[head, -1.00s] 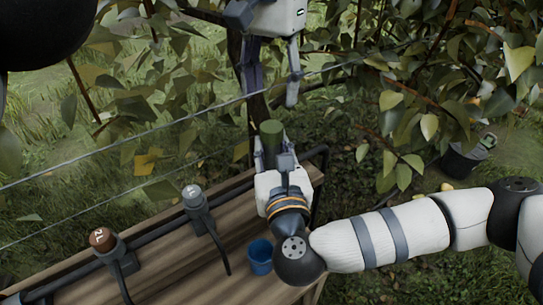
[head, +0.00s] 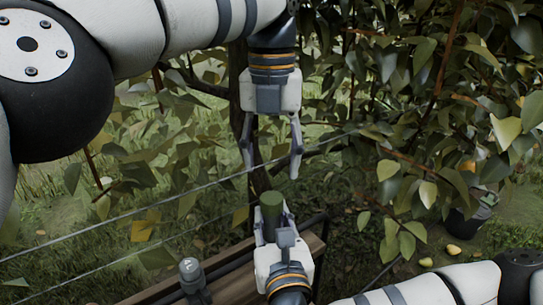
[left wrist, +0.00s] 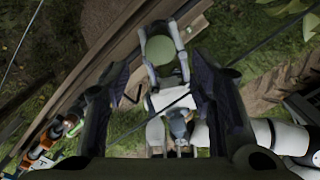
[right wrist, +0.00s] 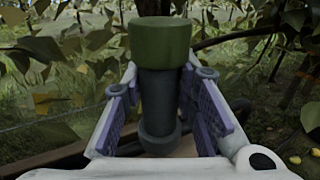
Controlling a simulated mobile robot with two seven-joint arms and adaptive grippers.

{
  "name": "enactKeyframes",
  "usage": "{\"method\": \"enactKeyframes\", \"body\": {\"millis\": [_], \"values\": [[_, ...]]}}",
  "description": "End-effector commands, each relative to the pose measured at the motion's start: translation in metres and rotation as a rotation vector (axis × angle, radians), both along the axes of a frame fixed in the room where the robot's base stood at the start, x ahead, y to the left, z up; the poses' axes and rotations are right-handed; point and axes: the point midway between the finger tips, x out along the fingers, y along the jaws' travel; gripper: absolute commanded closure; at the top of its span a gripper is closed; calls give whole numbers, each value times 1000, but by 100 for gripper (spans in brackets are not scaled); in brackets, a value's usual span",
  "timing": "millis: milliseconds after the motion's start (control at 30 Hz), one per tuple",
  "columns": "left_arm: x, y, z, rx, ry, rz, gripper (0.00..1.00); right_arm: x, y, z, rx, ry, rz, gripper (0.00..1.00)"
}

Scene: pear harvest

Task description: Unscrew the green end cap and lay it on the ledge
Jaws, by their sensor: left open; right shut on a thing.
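The green end cap (head: 271,204) sits on the upper end of a dark grey cylindrical body (right wrist: 158,95). My right gripper (head: 272,237) is shut on that body below the cap and holds it upright. The cap also shows large in the right wrist view (right wrist: 160,42), clear of the right finger pads. My left gripper (head: 271,170) points down, open and empty, just above the cap. In the left wrist view the cap's round top (left wrist: 165,60) lies between the left fingers. The wooden ledge (head: 313,247) is behind and below my right gripper and partly hidden by it.
A grey-topped holder (head: 190,272) stands at the ledge's left. A thin wire (head: 120,213) crosses behind the grippers. Leafy branches (head: 420,150) fill the right and back. A dark pot (head: 465,227) and yellow pears (head: 453,250) are on the ground at right.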

Motion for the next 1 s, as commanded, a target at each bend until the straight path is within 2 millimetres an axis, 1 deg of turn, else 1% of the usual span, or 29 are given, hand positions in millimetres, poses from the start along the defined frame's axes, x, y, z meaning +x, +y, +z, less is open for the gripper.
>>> {"method": "enactKeyframes", "body": {"millis": [67, 133, 400, 500, 633, 833, 867, 900, 967, 1000], "values": [[0, 0, -2, 1, 1, -50, 50, 0, 0, -1, -1, 2, -1, 100], [0, 0, -10, 2, 2, -67, 50, 0, 0, -1, -1, 2, -1, 100], [0, 1, -62, 0, 3, -65, 50, 0, 0, -1, 0, 3, -1, 100], [0, 0, -74, 1, 1, -65, 50, 0, 0, -1, 0, 3, -1, 100], [0, 0, -80, 1, 0, -64, 50, 0, 0, -1, 0, 3, -1, 100], [0, 0, -81, 1, 0, -63, 50, 0, 0, -2, 0, 3, -1, 100], [0, 0, -81, 1, 0, -64, 57, 0, 0, -2, 0, 3, -1, 100], [0, 0, -80, 1, 0, -63, 66, 0, 0, -2, 0, 3, -1, 100], [0, 0, -80, 1, 0, -63, 79, 0, 0, -2, -1, 4, -1, 100], [0, 0, -80, 1, 0, -63, 88, 0, 0, -2, -1, 4, -1, 100]]}}
